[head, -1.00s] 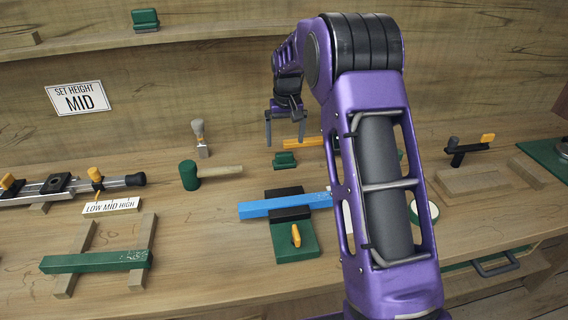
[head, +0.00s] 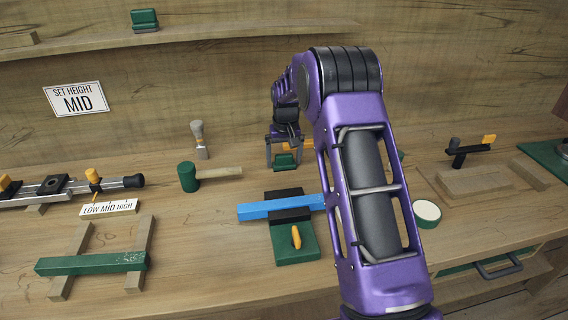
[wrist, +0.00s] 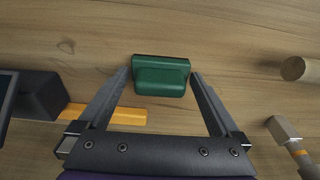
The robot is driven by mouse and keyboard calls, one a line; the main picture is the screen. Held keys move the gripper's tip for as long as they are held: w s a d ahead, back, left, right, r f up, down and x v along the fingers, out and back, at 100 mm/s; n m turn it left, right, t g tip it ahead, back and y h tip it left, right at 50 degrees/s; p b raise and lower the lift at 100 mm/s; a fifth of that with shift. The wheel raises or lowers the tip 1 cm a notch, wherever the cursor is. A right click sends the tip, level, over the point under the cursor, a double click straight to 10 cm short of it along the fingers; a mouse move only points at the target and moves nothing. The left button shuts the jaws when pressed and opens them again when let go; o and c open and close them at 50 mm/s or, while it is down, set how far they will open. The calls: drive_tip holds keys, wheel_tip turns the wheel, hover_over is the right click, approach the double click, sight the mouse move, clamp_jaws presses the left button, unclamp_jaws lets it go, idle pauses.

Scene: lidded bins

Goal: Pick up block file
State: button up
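A small dark green block with a raised grip (head: 285,161), which looks like the block file, lies on the workbench behind the clamped blue bar. It also shows in the wrist view (wrist: 161,75), upper centre. My gripper (head: 284,162) is over it with fingers pointing down. In the wrist view my gripper (wrist: 160,75) is open, one fingertip near each end of the block, with narrow gaps that look clear. I cannot tell the fingertips' exact height. A similar green block (head: 144,20) sits on the shelf.
A green-headed mallet (head: 189,177) and a brush (head: 199,140) are to the left. The blue bar (head: 268,208) sits in a green vise (head: 292,248) in front. An orange-yellow bar (wrist: 115,114) and a dark block (wrist: 40,95) are close to the gripper.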

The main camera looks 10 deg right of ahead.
sight(284, 154)
drive_tip(key=c, duration=1.1)
wheel_tip(284, 154, up, 10)
drive_tip(key=shift+r+p, duration=0.1)
drive_tip(key=shift+p, duration=0.7)
